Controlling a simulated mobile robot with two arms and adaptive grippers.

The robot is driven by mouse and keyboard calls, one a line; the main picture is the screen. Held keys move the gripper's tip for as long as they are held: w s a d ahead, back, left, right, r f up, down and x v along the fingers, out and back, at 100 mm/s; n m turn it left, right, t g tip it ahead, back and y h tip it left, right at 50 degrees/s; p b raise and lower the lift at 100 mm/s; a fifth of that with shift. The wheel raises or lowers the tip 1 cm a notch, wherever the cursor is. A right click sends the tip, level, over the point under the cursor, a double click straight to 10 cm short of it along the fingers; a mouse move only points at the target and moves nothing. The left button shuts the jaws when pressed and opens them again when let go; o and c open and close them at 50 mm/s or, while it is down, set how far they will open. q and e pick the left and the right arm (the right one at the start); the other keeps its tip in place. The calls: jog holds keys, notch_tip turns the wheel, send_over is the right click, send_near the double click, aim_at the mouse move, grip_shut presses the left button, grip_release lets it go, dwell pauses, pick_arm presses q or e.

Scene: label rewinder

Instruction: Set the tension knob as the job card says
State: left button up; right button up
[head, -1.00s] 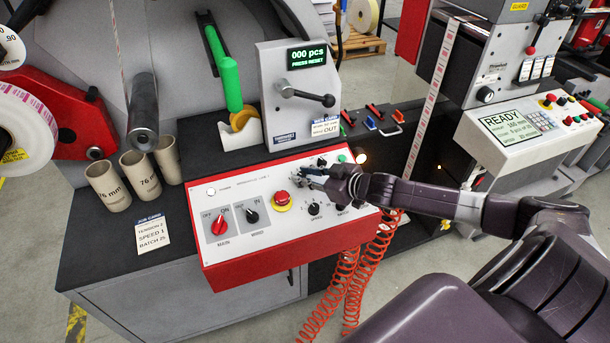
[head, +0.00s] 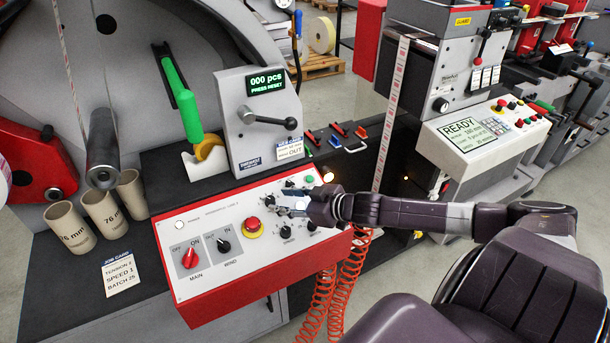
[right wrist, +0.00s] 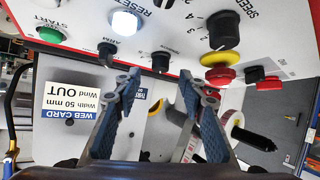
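The job card (head: 119,272) lies on the dark bench at the lower left in the head view. It reads SPEED 1 and BATCH 25; its tension digit is too blurred to be sure of. My right gripper (head: 284,202) is over the right part of the control panel (head: 205,222). In the right wrist view its fingers (right wrist: 158,80) are apart with nothing between them. Beyond the fingertips there is a small black knob (right wrist: 161,62), whose label I cannot read. The larger SPEED knob (right wrist: 223,30) is to its right. I cannot tell which knob is tension. My left gripper is not in view.
A red emergency stop (head: 253,224) sits beside the gripper. The MAIN switch (head: 189,258) and WIND switch (head: 224,245) are farther left. A lit white RESET button (right wrist: 127,22) and green START button (right wrist: 50,34) are nearby. Red coiled hoses (head: 320,300) hang at the panel's front.

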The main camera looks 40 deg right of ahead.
jog(key=v, duration=0.7)
jog(key=shift+s+r, duration=0.15)
jog(key=shift+s, duration=0.2)
dwell(0.7)
